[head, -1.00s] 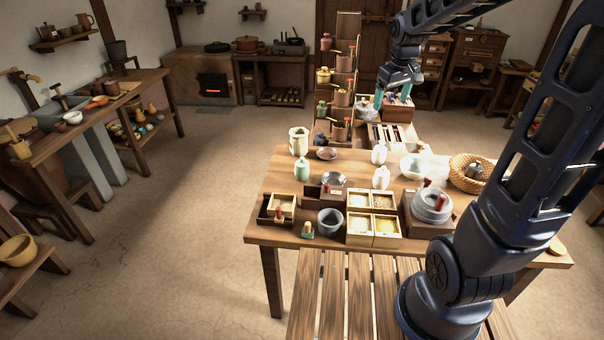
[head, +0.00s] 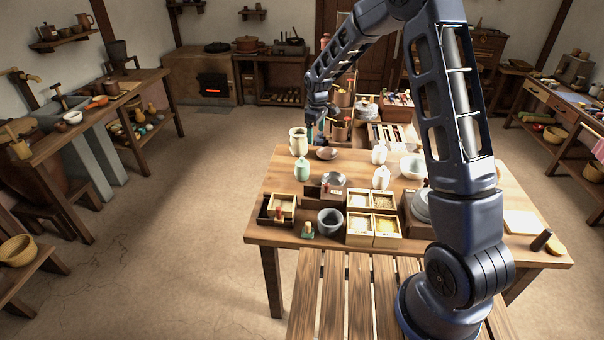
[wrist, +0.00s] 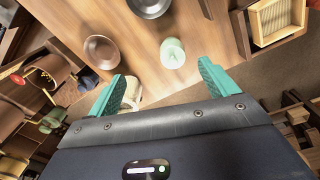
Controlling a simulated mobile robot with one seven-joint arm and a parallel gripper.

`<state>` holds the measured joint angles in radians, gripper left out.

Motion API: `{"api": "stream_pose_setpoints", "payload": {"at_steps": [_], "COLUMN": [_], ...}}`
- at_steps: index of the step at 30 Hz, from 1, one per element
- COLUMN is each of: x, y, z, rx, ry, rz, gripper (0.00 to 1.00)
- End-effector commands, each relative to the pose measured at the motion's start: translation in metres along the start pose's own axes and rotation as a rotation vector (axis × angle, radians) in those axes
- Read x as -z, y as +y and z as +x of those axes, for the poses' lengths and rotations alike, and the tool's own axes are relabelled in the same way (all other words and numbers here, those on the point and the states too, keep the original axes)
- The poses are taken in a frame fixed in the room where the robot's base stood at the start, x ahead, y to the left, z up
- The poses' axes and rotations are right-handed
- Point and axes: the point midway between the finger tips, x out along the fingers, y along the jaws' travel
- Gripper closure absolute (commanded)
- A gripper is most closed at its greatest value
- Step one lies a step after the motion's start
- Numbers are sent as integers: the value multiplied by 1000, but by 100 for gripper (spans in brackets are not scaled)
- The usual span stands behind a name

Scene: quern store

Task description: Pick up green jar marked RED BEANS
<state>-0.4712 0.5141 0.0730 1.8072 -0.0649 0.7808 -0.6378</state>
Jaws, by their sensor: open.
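A pale green jar (head: 302,169) stands upright near the left edge of the wooden table (head: 280,215). It also shows in the wrist view (wrist: 172,52), ahead of the fingers, with a light top. No lettering can be read on it. My gripper (head: 316,130) is above the table's far left part, behind and above the green jar. In the wrist view, its teal fingers (wrist: 163,74) are spread wide with nothing held between them. A cream jar (head: 298,141) stands just behind the green jar; in the wrist view it is partly hidden by the left finger.
A brown dish (head: 327,153) and a grey metal bowl (head: 333,180) are right of the green jar. White jars (head: 379,153) stand farther right. Wooden boxes (head: 360,224) and a grey mortar (head: 330,221) are at the front. A stepped rack stands behind the table, partly hidden by my arm.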

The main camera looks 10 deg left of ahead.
Motion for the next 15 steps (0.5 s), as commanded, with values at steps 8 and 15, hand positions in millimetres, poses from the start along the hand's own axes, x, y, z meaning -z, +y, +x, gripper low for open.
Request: {"api": "stream_pose_setpoints", "payload": {"at_steps": [8,15], "x": [46,53], "y": [-14,-17], "z": [65,81], "rx": [32,36], "ry": [-21,-24], "rz": [-119,-139], "gripper": [15,15]}}
